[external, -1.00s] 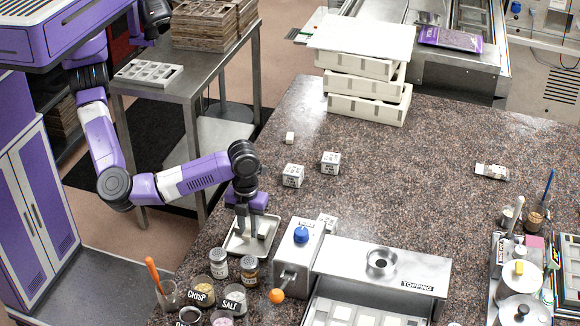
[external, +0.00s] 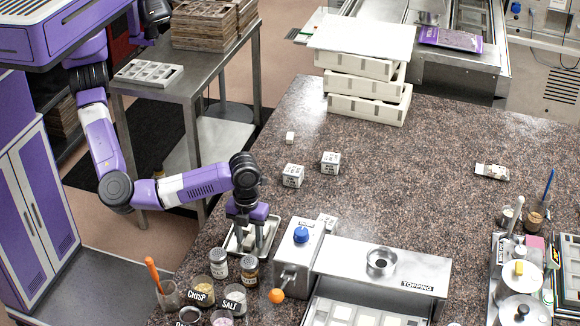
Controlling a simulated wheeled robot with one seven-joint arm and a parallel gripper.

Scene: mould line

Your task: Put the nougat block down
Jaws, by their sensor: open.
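My gripper (external: 250,243) points straight down over a small metal tray (external: 231,246) at the near left of the speckled counter. Its two fingers are apart, with their tips low in the tray. A small pale block (external: 249,242), which looks like the nougat block, shows between the fingers, low in the tray. The fingers partly hide it, and I cannot tell whether either one touches it.
Jars of toppings (external: 235,297) stand just in front of the tray. The topping machine (external: 385,270) with its orange-knobbed lever (external: 277,296) is close on the right. White labelled cubes (external: 293,175) sit behind. The counter's middle is clear.

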